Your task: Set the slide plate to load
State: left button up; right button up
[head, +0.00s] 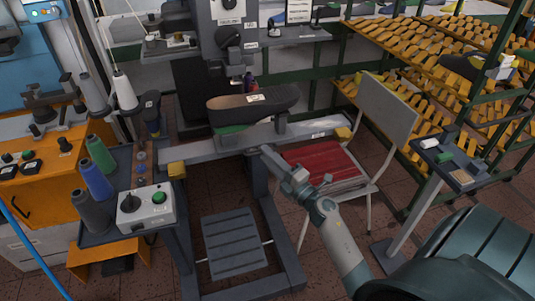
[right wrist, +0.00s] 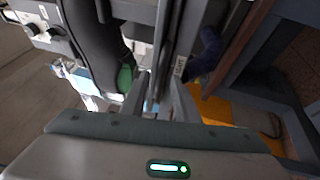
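A long grey slide plate (head: 215,147) lies across the machine's front, with a yellow block at each end. The shoe form's dark side (right wrist: 92,45) also shows in the right wrist view. My right gripper (head: 265,151) is at the front edge of the slide plate, right of its middle. Contact is unclear. Its fingers (right wrist: 163,100) are close together in the right wrist view; whether they hold anything is unclear. My left gripper is out of view.
A control box (head: 146,208) with a green button and several thread spools (head: 97,181) stand at the left. A chair with a red seat (head: 322,168) is behind my right arm. A foot pedal (head: 233,243) lies below. Yellow-shelved racks (head: 440,75) fill the right.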

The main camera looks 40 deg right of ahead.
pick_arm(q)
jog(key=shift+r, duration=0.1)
pick_arm(e)
jog(key=shift+w, duration=0.35)
grip_shut()
